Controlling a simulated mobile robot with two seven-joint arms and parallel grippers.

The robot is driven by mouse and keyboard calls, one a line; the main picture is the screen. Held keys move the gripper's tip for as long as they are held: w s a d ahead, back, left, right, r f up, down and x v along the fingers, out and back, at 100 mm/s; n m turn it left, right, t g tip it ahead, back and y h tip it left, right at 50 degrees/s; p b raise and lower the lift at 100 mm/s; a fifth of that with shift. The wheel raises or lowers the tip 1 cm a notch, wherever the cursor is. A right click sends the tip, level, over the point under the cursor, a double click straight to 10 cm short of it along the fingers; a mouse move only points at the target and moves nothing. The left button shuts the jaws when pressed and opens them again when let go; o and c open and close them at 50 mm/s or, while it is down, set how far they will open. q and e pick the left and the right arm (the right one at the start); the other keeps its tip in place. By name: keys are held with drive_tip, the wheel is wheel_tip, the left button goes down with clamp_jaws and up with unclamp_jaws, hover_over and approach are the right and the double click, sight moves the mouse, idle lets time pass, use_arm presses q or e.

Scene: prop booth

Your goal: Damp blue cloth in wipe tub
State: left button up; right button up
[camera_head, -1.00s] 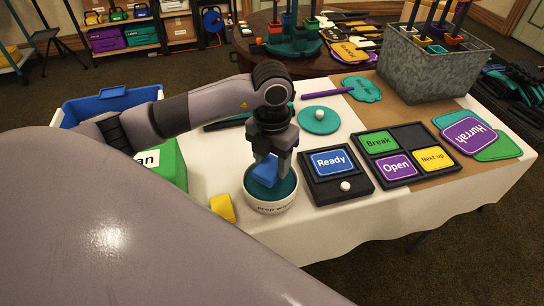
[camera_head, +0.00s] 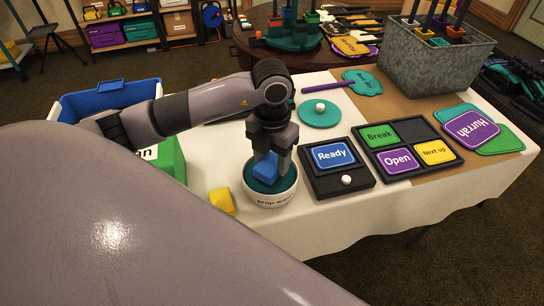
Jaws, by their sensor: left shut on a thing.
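The blue cloth (camera_head: 266,168) is between the fingers of my left gripper (camera_head: 268,160), which points straight down and is shut on it. The cloth is over the wipe tub, and its lower part looks to be inside the rim. The wipe tub (camera_head: 272,200) is a round white bowl with dark lettering on its front and a teal inside. It stands near the front edge of the white table. Whether the cloth touches the tub's bottom I cannot tell. My right gripper is not in view.
Right of the tub lies a dark stand with a "Ready" sign (camera_head: 332,155), then a tray with "Break", "Open" and "Next up" signs (camera_head: 408,148). A yellow block (camera_head: 222,201) sits just left of the tub. A grey metal bin (camera_head: 435,66) stands at the back right.

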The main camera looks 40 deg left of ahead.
sight(272, 162)
use_arm(q)
drive_tip(key=shift+f+b, duration=0.45)
drive_tip(key=shift+f, duration=0.1)
idle(1.2)
drive_tip(key=shift+r+p, duration=2.6)
drive_tip(key=shift+r, duration=0.95)
